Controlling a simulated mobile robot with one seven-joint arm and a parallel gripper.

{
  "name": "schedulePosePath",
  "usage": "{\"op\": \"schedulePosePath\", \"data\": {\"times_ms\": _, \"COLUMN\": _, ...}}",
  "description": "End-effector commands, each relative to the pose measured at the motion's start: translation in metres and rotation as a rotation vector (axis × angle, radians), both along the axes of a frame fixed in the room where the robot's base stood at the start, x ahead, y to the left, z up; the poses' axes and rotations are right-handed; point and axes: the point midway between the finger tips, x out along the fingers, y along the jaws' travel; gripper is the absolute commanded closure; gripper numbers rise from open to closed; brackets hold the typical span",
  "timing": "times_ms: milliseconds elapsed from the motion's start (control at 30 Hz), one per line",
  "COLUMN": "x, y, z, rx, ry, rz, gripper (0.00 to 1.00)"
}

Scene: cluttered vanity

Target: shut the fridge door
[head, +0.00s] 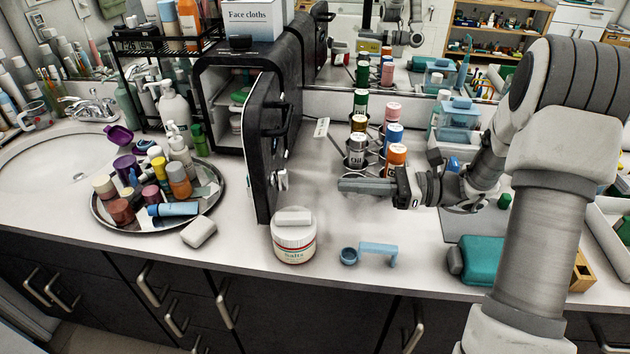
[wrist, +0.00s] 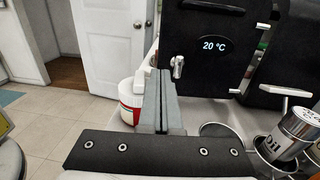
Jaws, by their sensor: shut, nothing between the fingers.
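The small black fridge (head: 294,65) stands on the counter, and its shelves show through the open front. Its door (head: 262,150) is swung wide open toward the front of the counter. In the wrist view the door's outer face (wrist: 205,45) fills the upper middle, with a "20 °C" display and a small silver catch. My gripper (head: 342,186) is shut and empty, to the right of the door and apart from it in the head view. Its shut fingers (wrist: 164,75) also show in the wrist view, pointing toward the door's lower part.
A white "Salts" jar (head: 294,240) with a bar on its lid stands by the door's lower front edge. A rack of bottles (head: 357,150) stands behind my gripper. A round tray (head: 112,222) of bottles sits left.

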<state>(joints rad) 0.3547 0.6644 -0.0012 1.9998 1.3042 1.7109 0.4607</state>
Motion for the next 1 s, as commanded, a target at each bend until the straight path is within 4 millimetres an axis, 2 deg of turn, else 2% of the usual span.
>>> {"op": "schedulePosePath", "data": {"times_ms": 167, "x": 0.0, "y": 0.029, "z": 0.0, "rx": -0.002, "ry": -0.001, "rz": 0.007, "gripper": 1.0}}
{"op": "schedulePosePath", "data": {"times_ms": 400, "x": 0.002, "y": 0.082, "z": 0.0, "rx": -0.002, "ry": -0.001, "rz": 0.009, "gripper": 1.0}}
{"op": "schedulePosePath", "data": {"times_ms": 600, "x": 0.004, "y": 0.116, "z": 0.0, "rx": -0.004, "ry": -0.002, "rz": 0.006, "gripper": 1.0}}
{"op": "schedulePosePath", "data": {"times_ms": 800, "x": 0.006, "y": 0.132, "z": 0.0, "rx": -0.003, "ry": -0.002, "rz": 0.004, "gripper": 1.0}}
{"op": "schedulePosePath", "data": {"times_ms": 1000, "x": 0.006, "y": 0.135, "z": 0.001, "rx": -0.004, "ry": -0.002, "rz": 0.004, "gripper": 1.0}}
